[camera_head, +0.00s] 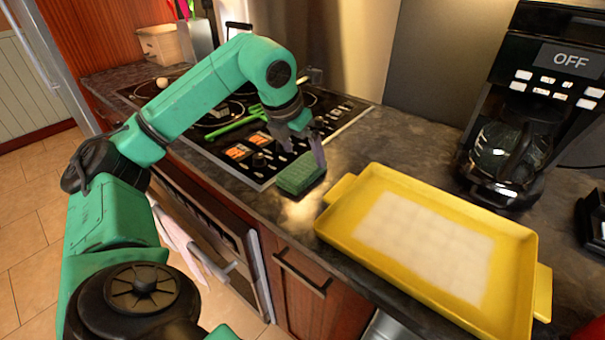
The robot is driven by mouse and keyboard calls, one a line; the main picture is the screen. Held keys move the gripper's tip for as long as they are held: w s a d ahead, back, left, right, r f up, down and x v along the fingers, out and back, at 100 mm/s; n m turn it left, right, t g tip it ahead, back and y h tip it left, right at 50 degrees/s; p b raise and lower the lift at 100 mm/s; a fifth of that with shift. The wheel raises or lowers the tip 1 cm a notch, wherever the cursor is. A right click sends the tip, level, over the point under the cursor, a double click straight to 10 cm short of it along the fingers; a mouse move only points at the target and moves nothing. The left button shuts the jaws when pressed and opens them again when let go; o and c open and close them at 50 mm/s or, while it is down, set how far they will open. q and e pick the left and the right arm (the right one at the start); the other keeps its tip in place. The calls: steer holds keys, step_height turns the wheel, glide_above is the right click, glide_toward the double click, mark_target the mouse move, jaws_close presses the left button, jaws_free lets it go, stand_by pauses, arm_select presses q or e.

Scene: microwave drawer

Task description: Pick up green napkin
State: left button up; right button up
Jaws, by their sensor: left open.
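The green napkin (300,174), a small folded block, lies at the front of the counter, between the stovetop's right edge and the yellow tray. My left gripper (305,156) is open and points down right above the napkin. One finger is at its far left side and the other by its far right edge. I cannot tell whether the fingers touch it. My right gripper is not in view.
The yellow tray (348,245) with a pale bottom fills the right front of the counter. A black coffee maker (535,95) stands behind it. The black stovetop (237,147) with a green utensil (238,124) is on the left. The counter behind the napkin is clear.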

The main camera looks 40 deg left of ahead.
mark_target(306, 164)
arm_select(q)
steer(key=x, duration=0.3)
steer(key=shift+f, duration=0.4)
steer(key=shift+f, duration=0.2)
steer(key=c, duration=1.2)
step_height(306, 164, up, 21)
steer(key=p, duration=0.7)
steer(key=shift+f, duration=0.15)
